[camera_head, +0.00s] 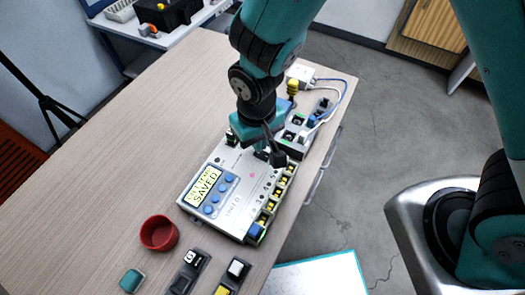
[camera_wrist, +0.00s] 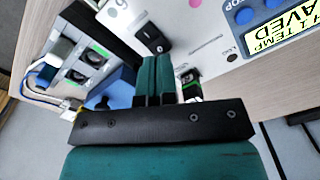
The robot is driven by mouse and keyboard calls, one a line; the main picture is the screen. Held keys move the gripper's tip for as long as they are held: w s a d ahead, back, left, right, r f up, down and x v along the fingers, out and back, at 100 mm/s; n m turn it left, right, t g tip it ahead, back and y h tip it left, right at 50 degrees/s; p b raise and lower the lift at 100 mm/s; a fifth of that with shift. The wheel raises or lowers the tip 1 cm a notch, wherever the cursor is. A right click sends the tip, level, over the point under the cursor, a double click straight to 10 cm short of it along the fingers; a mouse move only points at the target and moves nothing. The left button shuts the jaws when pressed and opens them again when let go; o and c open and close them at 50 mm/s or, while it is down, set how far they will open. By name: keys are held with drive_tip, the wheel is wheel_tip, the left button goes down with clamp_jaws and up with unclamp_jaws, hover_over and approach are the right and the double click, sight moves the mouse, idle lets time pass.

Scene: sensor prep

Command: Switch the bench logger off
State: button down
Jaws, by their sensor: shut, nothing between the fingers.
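The bench logger (camera_head: 228,180) is a white box on the bench with a lit yellow display reading SAVED (camera_head: 205,185) and blue buttons. Its upper part is partly hidden by my gripper (camera_head: 262,150). In the wrist view the logger's white top (camera_wrist: 205,40) fills the upper middle, with the display upside down at the right. A black rocker switch (camera_wrist: 152,38) with a white mark sits just beyond my teal fingertips (camera_wrist: 155,58). My gripper is shut and empty, low over the logger. I cannot tell whether the fingertips touch it.
A grey block with green-marked switches (camera_wrist: 82,65) and cables stands beside the logger. A red cup (camera_head: 159,233), a teal block (camera_head: 132,280) and black switch units (camera_head: 188,270) lie near the front. The bench's left side is clear.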

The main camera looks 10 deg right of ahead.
drive_tip(key=shift+f+b, duration=0.85)
drive_tip(key=shift+f, duration=0.4)
idle(0.5)
drive_tip(key=shift+r+p, duration=3)
drive_tip(key=shift+r, duration=0.5)
drive_tip(key=shift+r, duration=0.2)
drive_tip(key=s+d+r+n+y, duration=0.1)
drive_tip(key=s+d+r, duration=0.2)
drive_tip(key=r, duration=0.4)
drive_tip(key=s+d+r+y, duration=0.1)
drive_tip(key=s+d+r, duration=0.2)
drive_tip(key=r, duration=0.5)
drive_tip(key=s+d+r+n+y, duration=0.1)
drive_tip(key=s+d+r, duration=0.3)
drive_tip(key=r, duration=0.4)
drive_tip(key=shift+s+n+y, duration=0.2)
drive_tip(key=shift+n+y, duration=0.1)
drive_tip(key=shift+y, duration=0.3)
